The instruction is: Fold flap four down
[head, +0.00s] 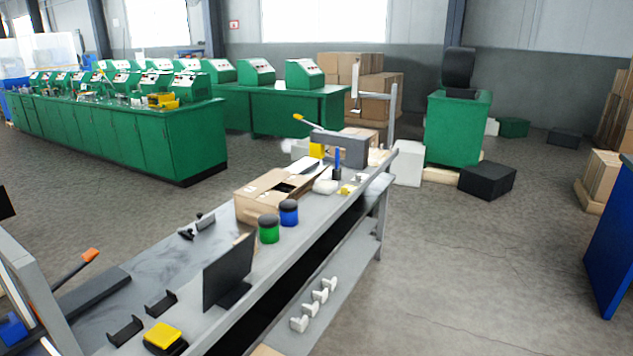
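A brown cardboard box (262,207) lies on the grey workbench (185,262), near the middle of the picture. Its top is partly covered by cardboard flaps, and a dark gap (285,187) shows in the top. One flap seems to stick out at the box's right side. Which flap is number four I cannot tell from here. Neither of my grippers is in view, and nothing of mine touches the box.
A green jar (268,229) and a blue jar (289,212) stand close in front of the box. A dark monitor (228,272) and a yellow-topped device (163,338) stand nearer. White hooks (313,306) line the lower shelf. Concrete floor (470,270) is open to the right.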

